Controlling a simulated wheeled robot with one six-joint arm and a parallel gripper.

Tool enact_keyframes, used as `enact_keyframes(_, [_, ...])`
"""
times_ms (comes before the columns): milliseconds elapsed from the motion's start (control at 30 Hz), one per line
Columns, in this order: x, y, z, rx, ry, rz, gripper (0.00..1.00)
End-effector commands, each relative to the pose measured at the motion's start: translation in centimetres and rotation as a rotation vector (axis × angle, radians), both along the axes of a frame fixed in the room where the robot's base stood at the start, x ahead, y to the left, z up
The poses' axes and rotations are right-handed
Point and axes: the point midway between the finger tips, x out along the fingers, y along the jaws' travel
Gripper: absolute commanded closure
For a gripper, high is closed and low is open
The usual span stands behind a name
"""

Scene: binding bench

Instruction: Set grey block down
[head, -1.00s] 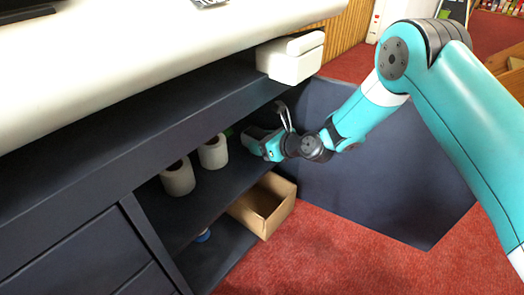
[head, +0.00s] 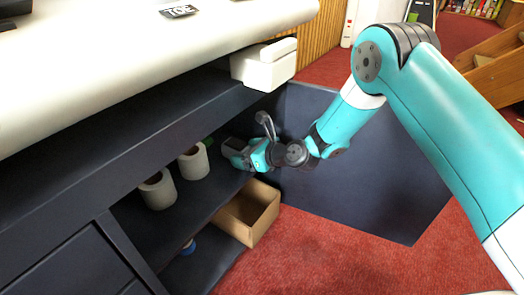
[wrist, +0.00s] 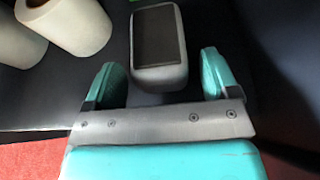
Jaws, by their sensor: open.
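The grey block (wrist: 158,45), with a dark top face, lies on the dark shelf in the wrist view. My gripper (wrist: 162,76) is open, its two teal fingers on either side of the block's near end, with a visible gap on each side. In the head view my gripper (head: 240,156) reaches onto the shelf (head: 217,178) near its right end. The block's end (head: 233,147) shows there only in part, with the gripper covering much of it.
Two white rolls (head: 157,189) (head: 193,163) stand left of my gripper on the shelf. A green thing (head: 208,142) is behind.

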Motion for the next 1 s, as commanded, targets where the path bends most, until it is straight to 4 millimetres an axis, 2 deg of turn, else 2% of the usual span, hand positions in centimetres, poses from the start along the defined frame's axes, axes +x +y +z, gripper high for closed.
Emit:
enact_keyframes(33, [-0.5,-0.9,0.9,0.000,0.004,-0.006,0.19])
enact_keyframes(200, [-2.7,-3.7,2.5,0.002,0.004,-0.007,0.19])
enact_keyframes(433, [-5.1,-6.7,3.8,0.001,0.001,-0.005,0.19])
enact_keyframes(600, [-5.8,-7.5,4.1,0.001,0.000,-0.002,0.19])
enact_keyframes(1000, [-5.9,-7.6,4.1,0.001,-0.002,-0.002,0.19])
